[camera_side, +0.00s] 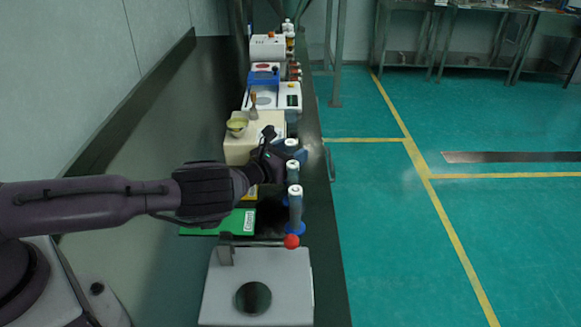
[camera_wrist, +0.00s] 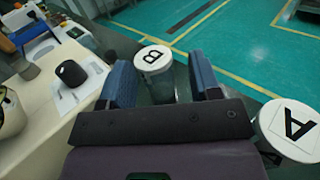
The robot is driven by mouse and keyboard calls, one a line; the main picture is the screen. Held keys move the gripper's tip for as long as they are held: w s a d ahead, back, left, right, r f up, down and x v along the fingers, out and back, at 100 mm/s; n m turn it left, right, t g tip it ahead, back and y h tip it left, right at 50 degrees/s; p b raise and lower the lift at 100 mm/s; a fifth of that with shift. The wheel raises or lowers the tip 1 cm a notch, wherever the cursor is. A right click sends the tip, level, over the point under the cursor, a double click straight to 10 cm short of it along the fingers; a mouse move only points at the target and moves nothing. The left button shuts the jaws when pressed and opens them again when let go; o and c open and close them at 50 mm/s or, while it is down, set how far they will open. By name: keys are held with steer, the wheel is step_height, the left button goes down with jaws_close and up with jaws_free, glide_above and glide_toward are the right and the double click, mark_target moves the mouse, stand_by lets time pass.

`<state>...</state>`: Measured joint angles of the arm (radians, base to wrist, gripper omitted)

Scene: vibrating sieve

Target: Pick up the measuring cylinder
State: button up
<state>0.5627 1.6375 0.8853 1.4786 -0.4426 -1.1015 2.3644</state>
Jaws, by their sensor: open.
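In the wrist view, a cylinder with a white round cap marked "B" (camera_wrist: 153,59) stands between the two blue fingers of my gripper (camera_wrist: 160,70). The fingers are open, with gaps visible on both sides of it. A second white cap marked "A" (camera_wrist: 290,128) is outside the right finger. In the side view, my gripper (camera_side: 291,158) reaches over the bench among a row of upright grey cylinders with white caps. The nearest cylinder (camera_side: 295,208) stands on a blue base. Which of these is the measuring cylinder I cannot tell. Their lower parts are partly hidden.
A beige box (camera_side: 240,148) with a bowl (camera_side: 237,125) lies beyond my wrist. A green labelled board (camera_side: 213,228) and a white device with a red knob (camera_side: 291,241) are nearer. More instruments line the back of the bench (camera_side: 337,285). Open floor lies right.

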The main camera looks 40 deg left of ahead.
steer(key=c, duration=1)
steer(key=shift+c, duration=0.3)
steer(key=shift+r, duration=0.1)
